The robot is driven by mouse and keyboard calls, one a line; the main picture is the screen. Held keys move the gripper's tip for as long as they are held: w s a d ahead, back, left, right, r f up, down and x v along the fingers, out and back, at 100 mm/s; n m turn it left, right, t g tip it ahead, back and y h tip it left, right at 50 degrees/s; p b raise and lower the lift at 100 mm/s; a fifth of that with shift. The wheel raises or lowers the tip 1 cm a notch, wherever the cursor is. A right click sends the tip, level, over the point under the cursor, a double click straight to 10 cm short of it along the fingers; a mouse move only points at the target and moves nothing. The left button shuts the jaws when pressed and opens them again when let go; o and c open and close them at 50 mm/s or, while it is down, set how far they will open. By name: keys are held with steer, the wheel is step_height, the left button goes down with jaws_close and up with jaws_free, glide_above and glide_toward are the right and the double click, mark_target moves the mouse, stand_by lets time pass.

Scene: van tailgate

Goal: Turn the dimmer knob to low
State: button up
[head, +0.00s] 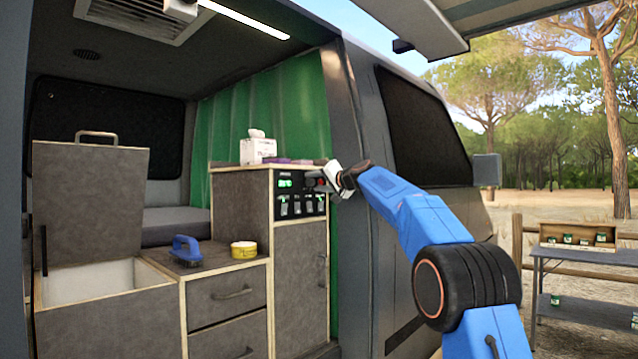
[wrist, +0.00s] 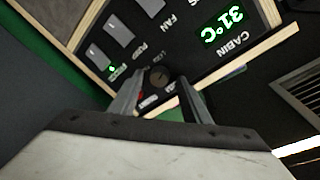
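The dark control panel (head: 301,196) is on the upper front of the cabinet inside the van. In the wrist view, the round dark dimmer knob (wrist: 159,77) shows at the panel's edge, between my gripper's two fingertips. Small markings around it are too blurred to read surely, and I cannot tell its setting. My gripper (wrist: 162,82) has its fingers apart, one on each side of the knob, with no clear contact visible. In the head view my gripper (head: 322,180) is at the panel's upper right and hides the knob.
The panel has a green 31°C display (wrist: 222,27) and several rocker switches (wrist: 118,28), one with a green light. A tissue box (head: 258,150) stands on the cabinet top. A blue brush (head: 187,250) and yellow tin (head: 244,249) sit on the lower counter. The van's door pillar (head: 352,120) is close to my arm.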

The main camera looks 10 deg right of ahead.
steer(key=v, duration=1.7)
steer(key=shift+s, duration=0.25)
steer(key=shift+d, duration=0.15)
steer(key=s+a+f+n+g+h, duration=0.1)
steer(key=s+a+f+n+g, duration=0.15)
steer(key=s+f, duration=1.05)
steer(key=s+a+f+n+g+h, duration=0.15)
steer(key=s+a+f+g, duration=0.25)
steer(key=s+f, duration=0.85)
steer(key=s+d+f+g+h, duration=0.2)
steer(key=s+d+f, duration=0.1)
steer(key=s+f, duration=1)
steer(key=s+d+f+g+h, duration=0.2)
steer(key=s+f, duration=1)
steer(key=s, duration=0.6)
steer(key=shift+s+d+f+n+h, duration=0.4)
steer(key=shift+d+h, duration=0.15)
steer(key=shift+h, duration=0.1)
